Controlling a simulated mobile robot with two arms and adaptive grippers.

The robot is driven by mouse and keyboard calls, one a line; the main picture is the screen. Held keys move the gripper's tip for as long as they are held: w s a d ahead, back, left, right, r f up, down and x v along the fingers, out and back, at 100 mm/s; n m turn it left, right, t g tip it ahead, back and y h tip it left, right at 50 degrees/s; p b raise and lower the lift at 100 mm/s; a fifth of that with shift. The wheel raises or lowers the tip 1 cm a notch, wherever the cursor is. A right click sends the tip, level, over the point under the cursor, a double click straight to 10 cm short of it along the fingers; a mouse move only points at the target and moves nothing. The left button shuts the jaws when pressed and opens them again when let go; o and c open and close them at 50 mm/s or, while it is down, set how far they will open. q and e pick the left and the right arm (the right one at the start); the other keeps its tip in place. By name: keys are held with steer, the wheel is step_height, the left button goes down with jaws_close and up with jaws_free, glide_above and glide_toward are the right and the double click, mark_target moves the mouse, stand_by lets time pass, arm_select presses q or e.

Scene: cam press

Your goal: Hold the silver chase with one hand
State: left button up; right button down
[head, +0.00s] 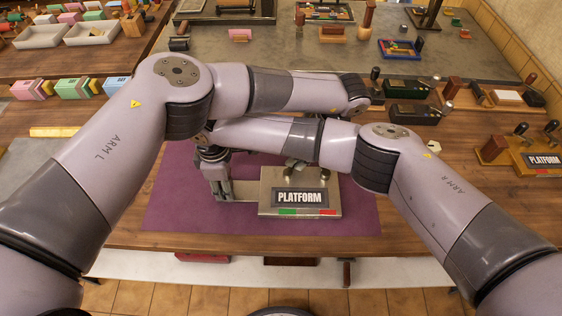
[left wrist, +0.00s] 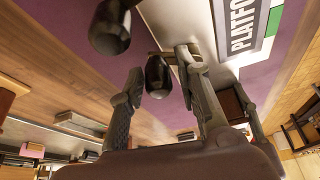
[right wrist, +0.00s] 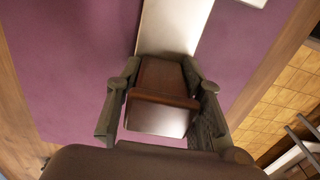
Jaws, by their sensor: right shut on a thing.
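A silver piece that looks like the chase lies on the purple mat, its flat strip (head: 238,208) reaching left from the silver box labelled PLATFORM (head: 272,204). In the right wrist view the strip (right wrist: 172,28) meets a brown block (right wrist: 163,97); I cannot tell how they join. My right gripper (head: 218,190) points down at the strip's left end. In the right wrist view its fingers (right wrist: 160,90) are shut on the brown block. My left gripper (left wrist: 160,64) is open above the platform box, beside dark knobs (left wrist: 158,77). In the head view my arms mostly hide it.
The purple mat (head: 175,205) lies on the wooden table near its front edge. My two arms cross above the box. Levered devices (head: 405,88) stand behind to the right, and another PLATFORM unit (head: 538,160) is at far right. Coloured blocks (head: 100,87) stand at left.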

arm_select(q)
steer(key=o, duration=0.3)
steer(key=shift+a+f, duration=0.1)
steer(key=shift+o, duration=0.2)
steer(key=shift+w, duration=0.1)
steer(key=shift+r, duration=3.05)
steer(key=shift+r, duration=0.15)
steer(key=shift+v, duration=2.35)
steer(key=shift+r, duration=0.1)
